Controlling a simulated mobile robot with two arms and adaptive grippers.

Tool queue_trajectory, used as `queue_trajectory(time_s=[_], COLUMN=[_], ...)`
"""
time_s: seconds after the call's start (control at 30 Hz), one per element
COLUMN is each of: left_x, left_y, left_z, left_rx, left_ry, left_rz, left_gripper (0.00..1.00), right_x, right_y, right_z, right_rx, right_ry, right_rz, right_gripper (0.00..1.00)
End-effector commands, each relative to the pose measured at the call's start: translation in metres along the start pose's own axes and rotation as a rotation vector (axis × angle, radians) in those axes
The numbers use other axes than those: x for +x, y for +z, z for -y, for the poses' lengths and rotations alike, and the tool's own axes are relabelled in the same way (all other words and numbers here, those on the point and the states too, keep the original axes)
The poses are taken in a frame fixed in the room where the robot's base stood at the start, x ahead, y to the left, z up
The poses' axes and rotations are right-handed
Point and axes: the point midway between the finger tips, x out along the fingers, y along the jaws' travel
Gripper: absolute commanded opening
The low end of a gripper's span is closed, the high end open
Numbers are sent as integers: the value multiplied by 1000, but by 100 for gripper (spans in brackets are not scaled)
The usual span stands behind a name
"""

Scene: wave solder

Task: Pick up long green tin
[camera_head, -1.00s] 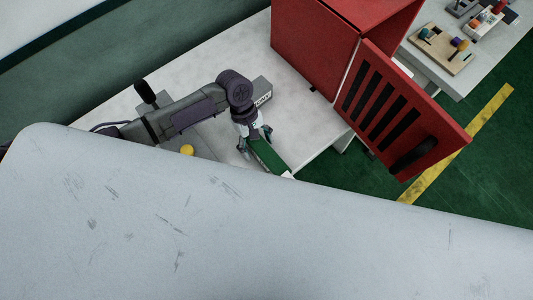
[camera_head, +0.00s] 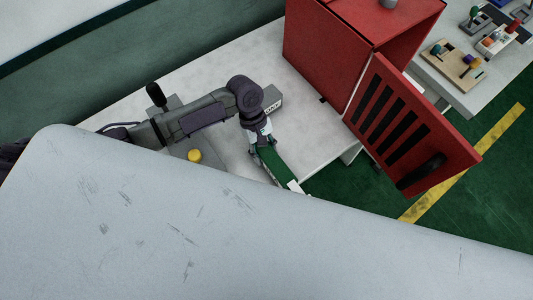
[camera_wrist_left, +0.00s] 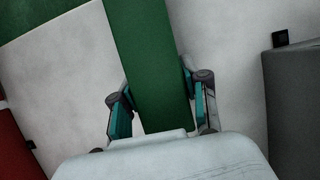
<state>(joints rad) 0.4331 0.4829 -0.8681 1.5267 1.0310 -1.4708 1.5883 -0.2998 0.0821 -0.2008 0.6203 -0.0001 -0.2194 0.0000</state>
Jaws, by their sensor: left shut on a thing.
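The long green tin (camera_head: 275,164) is by the front edge of the white table in the head view, with a pale end piece toward the lower right. In the left wrist view the green tin (camera_wrist_left: 157,70) runs up between the fingers. My left gripper (camera_head: 262,147) is shut on the tin, with a teal finger on each side of it (camera_wrist_left: 163,105). I cannot tell whether the tin touches the table. My right gripper is not in view.
A red cabinet (camera_head: 325,50) with its slotted door (camera_head: 405,120) open stands right of the gripper. A pale, scuffed surface (camera_head: 200,235) fills the foreground. A yellow round knob (camera_head: 195,156) is left of the gripper. Another table (camera_head: 465,95) holds small parts.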

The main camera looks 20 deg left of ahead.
Motion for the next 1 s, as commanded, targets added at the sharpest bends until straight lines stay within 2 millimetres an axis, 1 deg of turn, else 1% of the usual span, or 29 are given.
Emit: queue_trajectory(time_s=[0.17,0.2,0.27,0.5,0.6,0.7,0.8,1.0], left_x=[-24,-31,-35,-59,-68,-75,-79,-83], left_y=[9,12,19,45,54,61,66,69], left_z=[-2,-1,-16,-67,-85,-98,-107,-113], left_rx=[5,4,6,5,4,2,2,1], left_ry=[6,6,8,6,4,3,3,1], left_rz=[-1,-1,2,1,1,1,1,1], left_gripper=[0,0,0,0,0,0,0,0], right_x=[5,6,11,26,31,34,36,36], right_y=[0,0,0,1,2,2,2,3], right_z=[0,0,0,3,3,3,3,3], right_rx=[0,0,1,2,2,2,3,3], right_ry=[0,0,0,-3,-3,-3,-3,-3], right_rz=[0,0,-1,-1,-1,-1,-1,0], right_gripper=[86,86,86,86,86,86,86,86])
